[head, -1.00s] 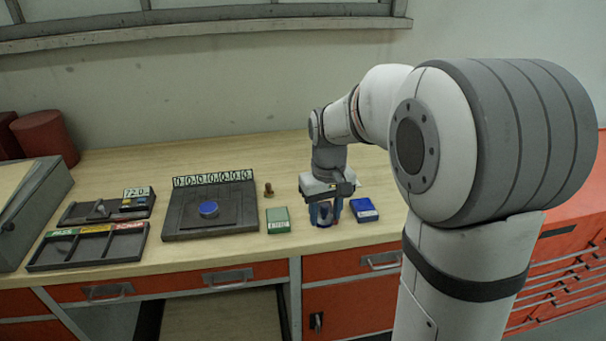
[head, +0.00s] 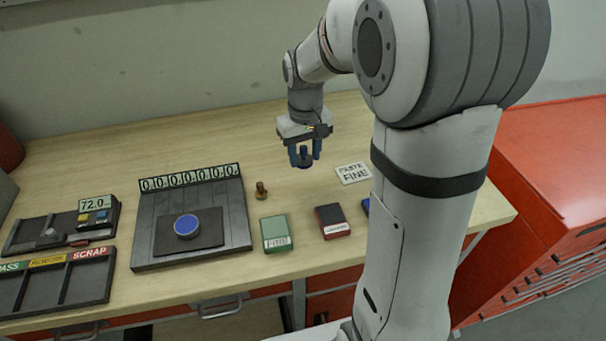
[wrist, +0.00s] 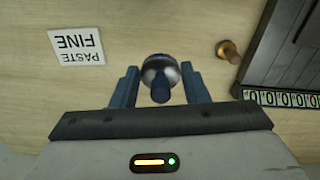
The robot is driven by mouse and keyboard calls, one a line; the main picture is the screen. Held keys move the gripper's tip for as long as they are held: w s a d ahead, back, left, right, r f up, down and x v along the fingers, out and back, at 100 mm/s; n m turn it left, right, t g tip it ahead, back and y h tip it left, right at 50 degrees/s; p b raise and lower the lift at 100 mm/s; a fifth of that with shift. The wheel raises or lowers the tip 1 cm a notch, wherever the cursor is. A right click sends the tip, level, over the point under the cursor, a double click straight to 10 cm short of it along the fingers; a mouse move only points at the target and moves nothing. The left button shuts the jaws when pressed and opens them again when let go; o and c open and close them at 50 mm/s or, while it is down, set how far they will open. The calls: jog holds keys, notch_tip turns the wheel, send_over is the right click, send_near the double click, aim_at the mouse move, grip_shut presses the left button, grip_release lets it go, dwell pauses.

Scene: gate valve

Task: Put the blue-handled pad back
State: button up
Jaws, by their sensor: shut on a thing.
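My gripper (head: 304,157) is shut on the blue-handled pad (head: 303,161) and appears to hold it above the bench. In the wrist view the pad (wrist: 160,72) is a round, shiny, grey-and-blue piece with a dark blue handle, between the two blue fingers (wrist: 160,92). A white card reading PASTE FINE (head: 353,172) lies on the bench right of my gripper; it also shows in the wrist view (wrist: 77,48). In front stand a green box (head: 276,233), a dark box with red (head: 332,221) and a blue box (head: 365,207), mostly hidden behind my arm.
A brass-coloured piece (head: 262,191) stands left of my gripper. Farther left is a dark plate (head: 150,255) with a blue disc (head: 187,226) and a row of number tiles. A sorting tray (head: 62,278) and a 72.0 display (head: 95,204) are at far left. The back of the bench is clear.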

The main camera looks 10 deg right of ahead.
aim_at(305, 188)
notch_tip(305, 188, down, 8)
jog(key=shift+r+p, duration=0.1)
jog(key=shift+p, duration=0.25)
jog(key=shift+f, duration=0.2)
jog(key=o, duration=0.9)
jog(key=shift+r, duration=0.15)
